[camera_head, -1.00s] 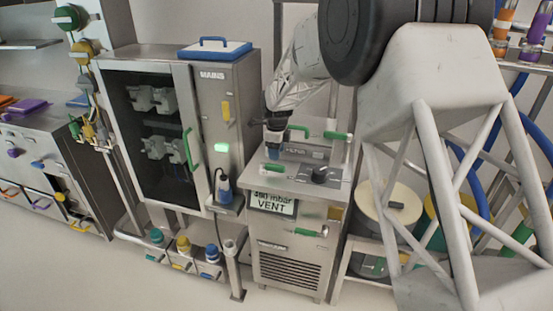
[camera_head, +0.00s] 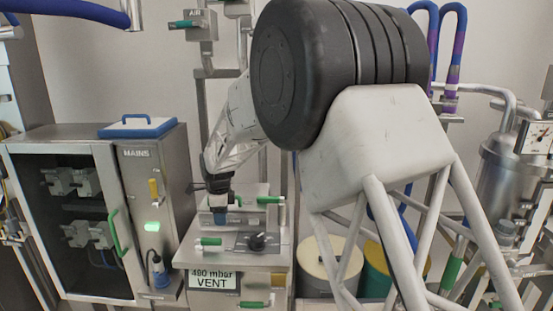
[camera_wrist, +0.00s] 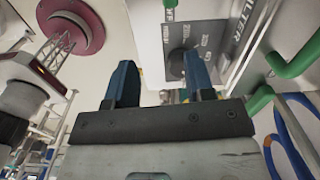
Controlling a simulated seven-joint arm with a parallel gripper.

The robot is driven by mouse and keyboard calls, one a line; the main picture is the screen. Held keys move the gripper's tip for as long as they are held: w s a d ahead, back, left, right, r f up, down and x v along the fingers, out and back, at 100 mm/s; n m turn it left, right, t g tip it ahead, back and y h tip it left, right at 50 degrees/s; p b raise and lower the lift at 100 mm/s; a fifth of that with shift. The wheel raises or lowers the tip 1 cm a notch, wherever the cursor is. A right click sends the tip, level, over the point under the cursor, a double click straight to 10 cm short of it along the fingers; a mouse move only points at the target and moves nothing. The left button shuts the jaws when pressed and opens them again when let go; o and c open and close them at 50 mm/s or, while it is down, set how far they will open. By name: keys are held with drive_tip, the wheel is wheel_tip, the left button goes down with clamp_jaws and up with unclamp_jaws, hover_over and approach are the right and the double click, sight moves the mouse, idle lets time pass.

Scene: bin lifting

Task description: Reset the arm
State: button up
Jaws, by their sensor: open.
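My gripper (camera_head: 219,217) hangs from my arm over the back left of the top of a metal unit whose display (camera_head: 213,279) reads "400 mbar VENT". In the wrist view, its two blue fingers (camera_wrist: 161,85) stand apart with nothing between them. Beyond the fingertips is a panel with a dark knob (camera_wrist: 181,62) and the word "FILTER". The same top carries a black knob (camera_head: 257,240) and green handles (camera_head: 209,241) in the head view. I cannot tell whether the fingers touch anything.
The MAINS cabinet (camera_head: 177,182) stands to the left, with a blue-rimmed tray (camera_head: 136,128) on top. Drums (camera_head: 331,262) stand to the right behind my white frame. A steel vessel (camera_head: 502,180) with pipes and a gauge (camera_head: 540,137) is at far right. Open wall shows behind.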

drive_tip(key=s+d+r+n, duration=0.3)
drive_tip(key=s+d+r, duration=0.25)
drive_tip(key=d, duration=0.25)
drive_tip(key=s+d+r+n+t, duration=0.1)
drive_tip(key=s+d+r+n, duration=0.1)
drive_tip(key=s+d+r, duration=0.4)
drive_tip(key=s+d+r+n, duration=0.2)
drive_tip(key=s+d+n, duration=0.1)
drive_tip(key=s+d, duration=0.65)
drive_tip(key=s+d+n, duration=0.3)
drive_tip(key=s+d, duration=0.2)
drive_tip(key=s, duration=0.3)
drive_tip(key=s+d+f+n+t, duration=0.1)
drive_tip(key=s+d+n, duration=0.1)
drive_tip(key=s+d, duration=0.3)
drive_tip(key=s+d+f+n, duration=0.1)
drive_tip(key=s+d+n, duration=0.2)
drive_tip(key=s, duration=1)
drive_tip(key=shift+d+n, duration=0.3)
drive_tip(key=shift+d, duration=0.95)
